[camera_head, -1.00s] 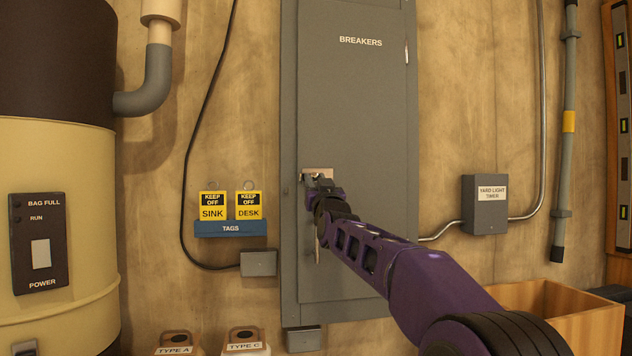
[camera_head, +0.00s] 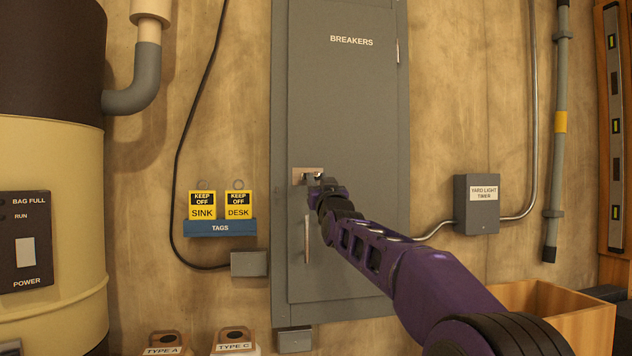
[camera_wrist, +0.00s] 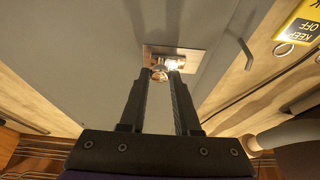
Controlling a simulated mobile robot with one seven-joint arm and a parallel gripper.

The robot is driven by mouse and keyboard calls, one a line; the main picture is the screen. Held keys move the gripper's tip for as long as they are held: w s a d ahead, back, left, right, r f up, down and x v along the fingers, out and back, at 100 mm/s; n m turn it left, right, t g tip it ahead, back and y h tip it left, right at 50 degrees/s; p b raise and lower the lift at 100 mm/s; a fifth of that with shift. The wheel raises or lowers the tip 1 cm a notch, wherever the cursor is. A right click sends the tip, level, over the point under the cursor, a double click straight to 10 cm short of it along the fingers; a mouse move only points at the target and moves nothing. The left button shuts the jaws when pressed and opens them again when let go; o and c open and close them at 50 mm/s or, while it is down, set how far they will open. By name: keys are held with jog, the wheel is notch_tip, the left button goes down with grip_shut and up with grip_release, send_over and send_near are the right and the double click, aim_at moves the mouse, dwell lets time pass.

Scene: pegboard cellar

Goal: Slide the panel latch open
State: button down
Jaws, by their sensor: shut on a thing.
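The grey breaker panel (camera_head: 345,110), labelled BREAKERS, is closed on the wall. Its latch has a small pale metal plate (camera_head: 299,172) on the panel's left side, above a vertical bar handle (camera_head: 307,240). My gripper (camera_head: 315,178) is at the right part of the plate, shut on the latch's small knob. In the wrist view the plate (camera_wrist: 194,58) lies just beyond my two dark fingers (camera_wrist: 162,76). The shiny latch knob (camera_wrist: 159,73) shows between the fingertips, which partly hide it.
A blue tag rack (camera_head: 220,228) with yellow KEEP OFF tags hangs left of the panel. A wooden box (camera_head: 575,326) stands at lower right, and a cream-and-brown tank (camera_head: 50,170) at left.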

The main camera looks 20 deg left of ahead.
jog(key=c, duration=0.6)
grip_release()
jog(key=shift+w+d, duration=0.15)
jog(key=shift+d, duration=0.15)
jog(key=shift+a, duration=0.1)
jog(key=shift+s+f, duration=0.15)
jog(key=shift+s, duration=0.1)
jog(key=b+v, duration=0.6)
jog(key=v, duration=1.1)
jog(key=shift+w, duration=0.1)
